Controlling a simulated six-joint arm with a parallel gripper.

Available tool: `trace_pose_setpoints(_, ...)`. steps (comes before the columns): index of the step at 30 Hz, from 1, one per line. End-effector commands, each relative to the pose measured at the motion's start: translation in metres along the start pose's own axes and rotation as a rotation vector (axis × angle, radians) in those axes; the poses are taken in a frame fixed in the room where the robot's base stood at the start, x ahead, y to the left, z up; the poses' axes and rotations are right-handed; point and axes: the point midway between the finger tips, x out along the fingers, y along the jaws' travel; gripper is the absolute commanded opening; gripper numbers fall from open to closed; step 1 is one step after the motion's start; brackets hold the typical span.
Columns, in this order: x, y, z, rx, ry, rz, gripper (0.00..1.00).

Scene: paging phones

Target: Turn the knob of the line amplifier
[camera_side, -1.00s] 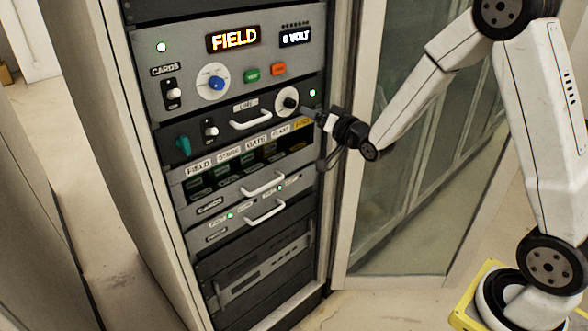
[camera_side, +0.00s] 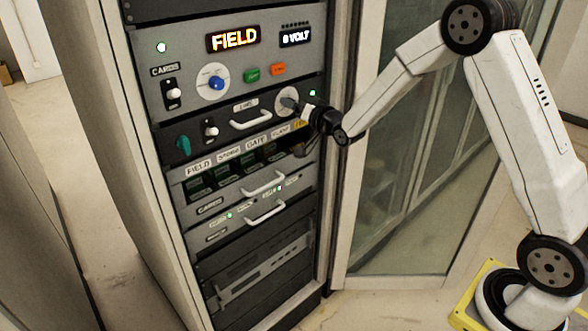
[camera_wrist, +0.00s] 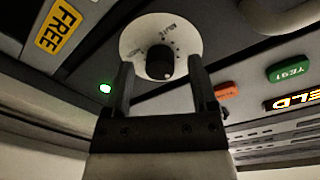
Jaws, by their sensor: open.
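The line amplifier is a dark panel (camera_side: 240,138) in the rack, below the panel that shows FIELD. Its black knob (camera_wrist: 160,62) sits on a round white dial in the wrist view. In the side view the knob is hidden behind my gripper, and part of its white dial (camera_side: 287,94) shows. My gripper (camera_wrist: 163,80) is open, with one finger on each side of the knob. Gaps show between the fingers and the knob. In the side view my gripper (camera_side: 293,103) is at the dial, at the panel's right end.
A white handle (camera_side: 250,120) and a teal knob (camera_side: 183,145) are on the same panel, left of the dial. Above are a blue knob (camera_side: 216,83), a green button (camera_side: 252,75) and an orange button (camera_side: 278,69). A glass door (camera_side: 410,180) stands open to the right.

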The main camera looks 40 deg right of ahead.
Motion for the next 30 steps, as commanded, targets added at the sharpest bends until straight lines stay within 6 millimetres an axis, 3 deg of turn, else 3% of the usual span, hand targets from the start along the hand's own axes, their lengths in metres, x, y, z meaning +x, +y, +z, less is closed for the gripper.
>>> trace_pose_setpoints(9,0.0012,-0.0003,-0.0002,0.0,0.001,-0.001,0.71)
trace_pose_setpoints(16,0.001,-0.0003,-0.0002,0.0,0.001,-0.001,0.0)
trace_pose_setpoints(30,0.001,-0.0002,-0.0003,-0.057,0.003,-0.001,0.0)
